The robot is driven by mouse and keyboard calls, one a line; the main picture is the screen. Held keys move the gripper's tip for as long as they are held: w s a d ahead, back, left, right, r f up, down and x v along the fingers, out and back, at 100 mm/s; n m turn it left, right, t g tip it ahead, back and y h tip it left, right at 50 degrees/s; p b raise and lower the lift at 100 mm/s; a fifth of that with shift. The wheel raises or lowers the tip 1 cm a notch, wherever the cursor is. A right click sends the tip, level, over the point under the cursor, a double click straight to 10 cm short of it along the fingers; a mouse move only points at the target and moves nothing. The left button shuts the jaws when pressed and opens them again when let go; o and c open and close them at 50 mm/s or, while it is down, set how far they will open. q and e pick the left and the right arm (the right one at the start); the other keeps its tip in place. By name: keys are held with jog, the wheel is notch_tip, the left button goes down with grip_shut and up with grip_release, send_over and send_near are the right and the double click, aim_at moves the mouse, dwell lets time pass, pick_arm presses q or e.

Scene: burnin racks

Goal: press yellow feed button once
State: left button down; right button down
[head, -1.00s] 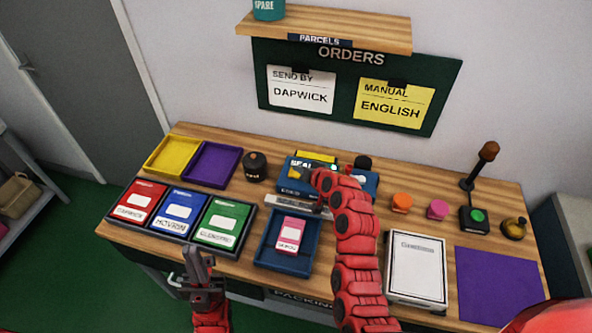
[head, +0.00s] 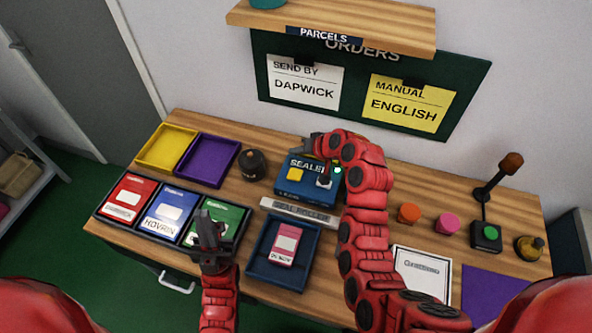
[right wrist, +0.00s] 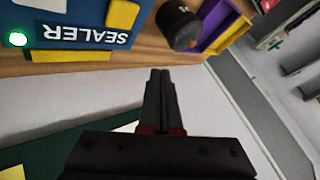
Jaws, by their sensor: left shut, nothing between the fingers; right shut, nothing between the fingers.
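The blue sealer (head: 318,198) stands on the wooden bench. Its yellow button (head: 295,174) is on the left of its top, uncovered in the head view. The button also shows at the top of the right wrist view (right wrist: 122,14). My right gripper (head: 310,143) is shut and empty at the far edge of the sealer, behind the button and apart from it. In the right wrist view its closed fingers (right wrist: 160,72) lie beyond the sealer's edge. My left gripper (head: 208,222) is shut and empty in front of the green booklet.
A green light (head: 338,170) glows on the sealer, beside a dark knob. A black round pot (head: 252,163) stands left of the sealer. A seal roller bar (head: 298,212) and a blue tray (head: 252,262) lie in front. Orange and pink stamps stand to the right.

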jog(key=shift+f, duration=0.7)
jog(key=b, duration=0.4)
send_over(297, 176)
notch_tip(297, 176, down, 7)
jog(key=shift+r, duration=0.15)
jog(key=shift+f, duration=0.4)
dwell(1.0)
jog(key=shift+f+b, duration=0.4)
jog(key=shift+b, duration=0.25)
jog(key=shift+f+b, duration=0.45)
jog(key=shift+f, duration=0.1)
jog(key=shift+r, duration=0.15)
dwell(0.5)
jog(key=shift+r+p, duration=0.3)
jog(key=shift+r, duration=0.55)
